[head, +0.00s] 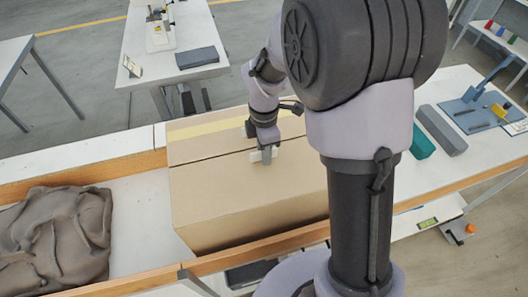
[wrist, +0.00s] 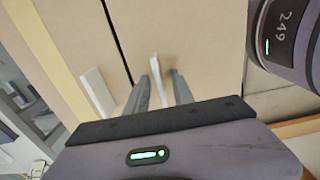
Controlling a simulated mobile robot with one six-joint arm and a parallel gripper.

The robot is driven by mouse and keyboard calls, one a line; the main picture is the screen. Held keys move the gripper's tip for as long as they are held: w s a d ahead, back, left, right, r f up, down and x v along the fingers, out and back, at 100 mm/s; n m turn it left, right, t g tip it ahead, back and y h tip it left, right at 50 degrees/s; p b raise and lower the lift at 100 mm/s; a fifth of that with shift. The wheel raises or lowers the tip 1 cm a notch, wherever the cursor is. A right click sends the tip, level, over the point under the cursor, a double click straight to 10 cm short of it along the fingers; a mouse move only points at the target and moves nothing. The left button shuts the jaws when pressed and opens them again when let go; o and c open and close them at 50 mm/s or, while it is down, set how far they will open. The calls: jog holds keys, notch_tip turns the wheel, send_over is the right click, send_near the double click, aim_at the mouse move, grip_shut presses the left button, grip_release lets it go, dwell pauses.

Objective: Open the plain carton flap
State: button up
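The tan carton (head: 225,205) stands on the bench with its top flaps lying shut along a dark seam. The plain flap (head: 215,180) is on the near side. The other flap (head: 195,140) carries a yellow stripe and a white tab (wrist: 97,92). My gripper (head: 264,158) points down at the plain flap beside the seam. In the wrist view its two grey fingers (wrist: 161,80) stand apart on either side of the plain flap's upright white tab (wrist: 156,72). A gap shows right of the tab; contact on its left cannot be told.
A crumpled grey-brown cloth or bag (head: 55,235) lies left of the carton, with bare bench between. Wooden rails (head: 80,178) edge the bench. On the right are a green block (head: 420,143), a grey block (head: 442,130) and a blue board (head: 482,112).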

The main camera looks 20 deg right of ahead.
grip_shut()
dwell(1.4)
